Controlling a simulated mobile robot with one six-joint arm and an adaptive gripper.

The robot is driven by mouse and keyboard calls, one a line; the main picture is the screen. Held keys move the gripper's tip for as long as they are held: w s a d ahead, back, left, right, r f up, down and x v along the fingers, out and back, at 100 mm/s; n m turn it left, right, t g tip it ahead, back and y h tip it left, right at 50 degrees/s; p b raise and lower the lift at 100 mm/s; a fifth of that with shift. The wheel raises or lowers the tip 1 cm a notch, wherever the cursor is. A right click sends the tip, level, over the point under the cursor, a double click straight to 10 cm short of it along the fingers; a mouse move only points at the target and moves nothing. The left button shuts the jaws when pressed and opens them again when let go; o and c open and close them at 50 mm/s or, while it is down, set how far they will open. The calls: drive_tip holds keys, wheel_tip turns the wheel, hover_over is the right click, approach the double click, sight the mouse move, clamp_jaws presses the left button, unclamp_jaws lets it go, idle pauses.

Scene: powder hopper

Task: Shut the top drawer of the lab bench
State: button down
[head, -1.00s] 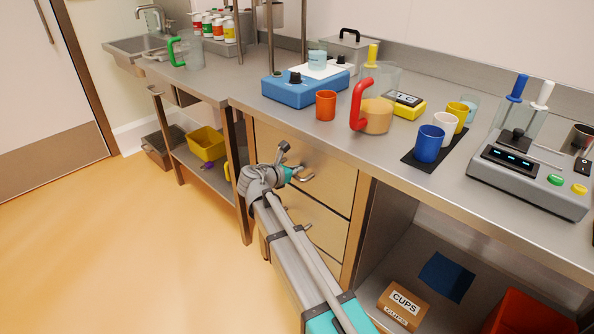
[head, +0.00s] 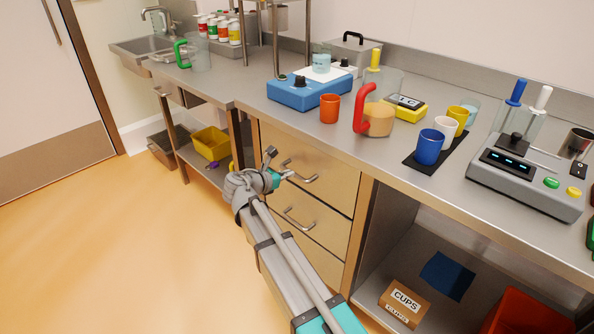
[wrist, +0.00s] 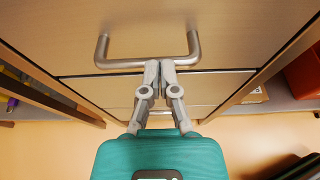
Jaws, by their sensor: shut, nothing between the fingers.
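The lab bench's top drawer (head: 325,180) has a tan front with a bar handle (head: 312,180). Its front looks flush or nearly flush with the drawer below; a small gap cannot be ruled out. My gripper (head: 287,175) is at the left part of this handle, in front of the drawer. In the wrist view, the handle (wrist: 120,64) spans the drawer front, and my gripper (wrist: 160,63) has its two fingers together at the middle of the bar, overlapping it. Contact cannot be told. The fingers hold nothing.
A second drawer (head: 325,228) with its own handle lies below. An open shelf to the right holds a CUPS box (head: 404,302). The bench top (head: 400,195) bears an orange cup (head: 329,108), a red-handled jug (head: 377,118) and mugs. The floor at left (head: 90,240) is clear.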

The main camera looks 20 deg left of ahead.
drive_tip(key=v, duration=0.3)
drive_tip(key=shift+s+a, duration=0.1)
idle(0.6)
